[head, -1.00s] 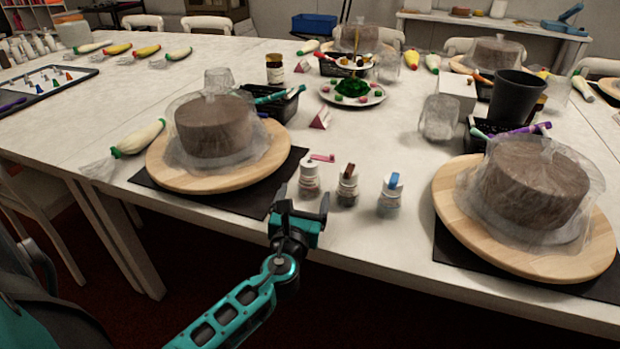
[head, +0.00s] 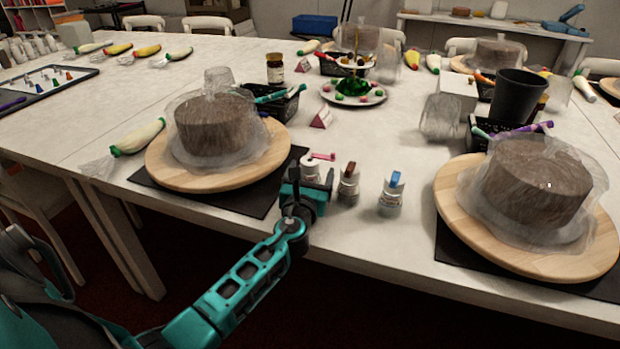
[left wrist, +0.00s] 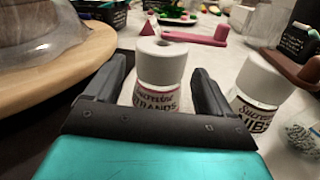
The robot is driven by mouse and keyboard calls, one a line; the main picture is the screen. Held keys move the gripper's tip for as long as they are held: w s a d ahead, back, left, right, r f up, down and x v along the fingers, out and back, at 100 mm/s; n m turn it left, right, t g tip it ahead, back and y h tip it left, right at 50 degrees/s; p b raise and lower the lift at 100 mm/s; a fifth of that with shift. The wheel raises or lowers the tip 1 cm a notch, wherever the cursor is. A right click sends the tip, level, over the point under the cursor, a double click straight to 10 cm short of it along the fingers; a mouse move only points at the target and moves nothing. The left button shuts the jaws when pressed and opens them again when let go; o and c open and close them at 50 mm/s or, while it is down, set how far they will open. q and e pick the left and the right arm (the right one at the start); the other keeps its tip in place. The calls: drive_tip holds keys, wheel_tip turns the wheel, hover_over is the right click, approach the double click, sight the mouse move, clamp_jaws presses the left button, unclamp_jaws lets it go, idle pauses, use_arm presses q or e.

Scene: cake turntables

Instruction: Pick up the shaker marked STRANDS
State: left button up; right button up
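The shaker marked STRANDS (left wrist: 158,82) stands upright on the table, white with a white cap and a pink piece at its top. In the head view it is the leftmost (head: 311,168) of three shakers, partly hidden by my left gripper (head: 306,186). In the left wrist view the open fingers (left wrist: 157,88) stand on either side of the shaker, with a gap visible beside it. The middle shaker, with a brown top (head: 349,183), shows a label ending in "IBS" (left wrist: 262,95). The third has a blue top (head: 391,192). My right gripper is not in view.
A wrapped cake on a wooden turntable (head: 164,172) stands close to the left, over a black mat. Another turntable (head: 448,207) stands to the right. A pink card stand (head: 322,118) is behind the shakers. Bare table lies right of the blue-topped shaker.

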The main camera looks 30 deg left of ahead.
use_arm(q)
drive_tip(key=c, duration=1.1)
drive_tip(key=shift+o, duration=0.2)
